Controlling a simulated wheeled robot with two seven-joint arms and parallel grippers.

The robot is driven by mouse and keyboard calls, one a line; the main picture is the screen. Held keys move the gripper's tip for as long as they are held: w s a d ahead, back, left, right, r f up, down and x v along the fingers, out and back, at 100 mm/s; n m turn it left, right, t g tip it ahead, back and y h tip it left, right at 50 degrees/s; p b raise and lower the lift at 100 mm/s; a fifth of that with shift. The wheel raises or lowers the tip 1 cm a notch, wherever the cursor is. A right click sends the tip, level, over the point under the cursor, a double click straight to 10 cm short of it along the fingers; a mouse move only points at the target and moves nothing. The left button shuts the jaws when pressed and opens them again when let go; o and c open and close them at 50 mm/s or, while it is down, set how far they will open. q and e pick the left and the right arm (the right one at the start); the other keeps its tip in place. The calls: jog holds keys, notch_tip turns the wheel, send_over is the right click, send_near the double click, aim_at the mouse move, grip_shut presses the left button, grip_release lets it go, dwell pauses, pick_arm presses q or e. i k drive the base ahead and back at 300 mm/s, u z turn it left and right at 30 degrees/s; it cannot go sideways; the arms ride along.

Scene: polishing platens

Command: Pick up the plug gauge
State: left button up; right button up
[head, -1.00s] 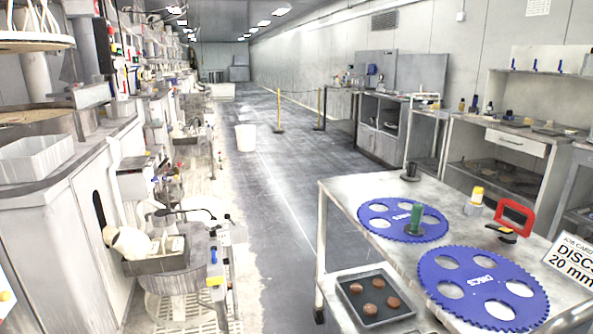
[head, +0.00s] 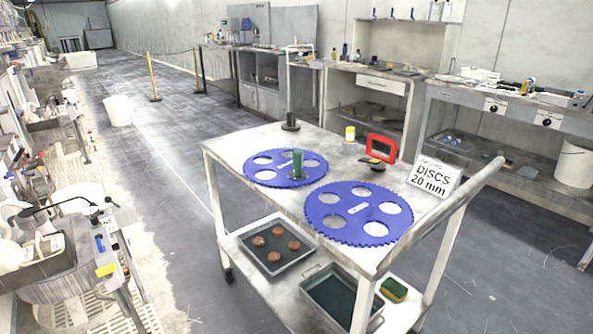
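A green upright cylinder (head: 298,163), which looks like the plug gauge, stands on the far blue toothed disc (head: 262,178) on the cart top. I cannot tell whether it sits in a hole of the disc or on its face. The near blue toothed disc (head: 340,229), with large round holes, lies flat in front of it to the right. A red-framed tool (head: 382,146) with a dark part stands behind the near disc. Neither of my grippers is in view.
The lower shelf carries a tray (head: 250,257) of brown discs. Open floor (head: 185,190) lies left of the cart.

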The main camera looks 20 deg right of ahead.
aim_at(298, 175)
jog(key=u, duration=0.5)
jog(key=i, duration=1.55)
jog(key=z, duration=0.65)
